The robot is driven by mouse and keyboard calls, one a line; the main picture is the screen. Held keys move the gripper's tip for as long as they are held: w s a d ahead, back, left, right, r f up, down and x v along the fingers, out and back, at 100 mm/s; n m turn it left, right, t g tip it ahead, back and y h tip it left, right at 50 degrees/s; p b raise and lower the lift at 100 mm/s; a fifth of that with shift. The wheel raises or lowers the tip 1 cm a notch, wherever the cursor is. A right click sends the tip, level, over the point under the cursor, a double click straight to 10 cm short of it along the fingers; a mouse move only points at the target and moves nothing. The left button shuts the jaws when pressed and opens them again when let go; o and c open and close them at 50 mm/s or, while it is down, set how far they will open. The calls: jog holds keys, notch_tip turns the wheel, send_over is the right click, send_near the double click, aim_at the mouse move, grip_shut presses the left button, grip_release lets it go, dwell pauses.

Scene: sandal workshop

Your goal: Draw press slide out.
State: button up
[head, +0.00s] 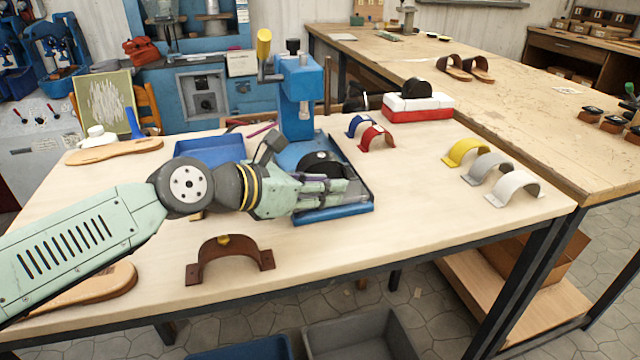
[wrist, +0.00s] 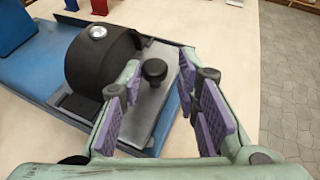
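The blue press (head: 298,95) stands at the back of the light wooden table, with a blue base reaching towards its front. The press slide shows in the wrist view as a grey plate (wrist: 150,106) in the blue base, with an upright black knob (wrist: 154,70) near its outer end. A black domed form (wrist: 100,62) with a silver top button sits on the slide; it also shows in the head view (head: 321,160). My gripper (wrist: 160,82) is open, its purple-padded fingers on either side of the knob's line. I cannot tell whether they touch it. In the head view my gripper (head: 345,190) hides the knob.
A blue tray (head: 210,148) lies left of the press. A brown strap arch (head: 229,257) stands at the front. Blue and red arches (head: 376,136) and a red-white block (head: 417,112) stand behind right.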

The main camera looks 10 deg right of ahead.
jog(key=shift+o, duration=1.3)
jog(key=shift+a+r, duration=0.1)
jog(key=v, duration=1.1)
jog(key=shift+s+a, duration=0.25)
jog(key=shift+a, duration=0.1)
jog(key=shift+r, duration=0.1)
